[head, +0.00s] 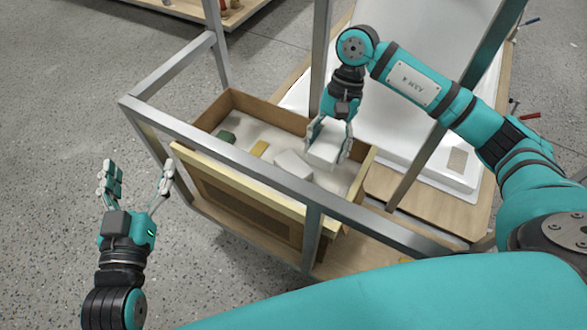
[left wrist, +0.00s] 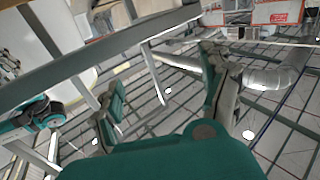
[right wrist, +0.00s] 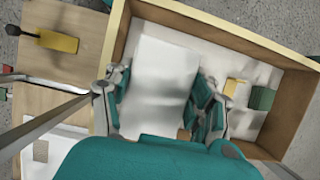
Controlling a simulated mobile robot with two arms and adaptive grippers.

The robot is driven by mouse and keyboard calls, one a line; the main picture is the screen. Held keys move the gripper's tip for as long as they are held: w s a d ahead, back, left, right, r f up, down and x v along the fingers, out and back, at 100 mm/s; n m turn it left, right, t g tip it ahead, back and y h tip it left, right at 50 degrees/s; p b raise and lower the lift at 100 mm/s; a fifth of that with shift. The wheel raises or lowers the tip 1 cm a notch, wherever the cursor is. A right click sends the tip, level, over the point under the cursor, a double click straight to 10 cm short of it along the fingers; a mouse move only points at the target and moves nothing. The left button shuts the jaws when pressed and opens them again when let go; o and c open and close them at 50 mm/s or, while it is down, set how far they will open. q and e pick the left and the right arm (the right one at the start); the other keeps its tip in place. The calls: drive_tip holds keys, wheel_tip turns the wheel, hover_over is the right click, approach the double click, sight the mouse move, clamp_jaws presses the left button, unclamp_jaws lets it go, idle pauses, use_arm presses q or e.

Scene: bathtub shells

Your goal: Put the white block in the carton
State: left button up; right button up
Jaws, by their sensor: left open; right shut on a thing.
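The carton (head: 265,108) is an open brown box inside a metal frame, and its wall also shows in the right wrist view (right wrist: 240,35). My right gripper (head: 328,143) reaches down over the carton's right part and is shut on a white block (head: 323,156). The held block fills the space between the fingers in the right wrist view (right wrist: 155,75). Whether it touches the carton floor I cannot tell. Another pale block (head: 293,165) lies in the carton just left of it. My left gripper (head: 138,180) is open and empty, outside the frame at the left.
A green block (head: 226,136) and a yellow block (head: 260,148) lie in the carton. Metal rails (head: 200,130) and a cream-edged panel (head: 240,185) stand along the carton's near side. A white tub shell (head: 410,110) stands behind at the right. Floor at the left is clear.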

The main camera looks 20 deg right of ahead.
wheel_tip(320, 180, down, 9)
drive_tip(key=shift+r+b, duration=0.2)
drive_tip(key=shift+b, duration=0.75)
use_arm(q)
wheel_tip(320, 180, up, 9)
drive_tip(key=s+t+h, duration=0.2)
drive_tip(key=t, duration=0.3)
drive_tip(key=shift+s+d+t, duration=0.15)
drive_tip(key=shift+d+t, duration=0.2)
drive_tip(key=shift+t, duration=0.05)
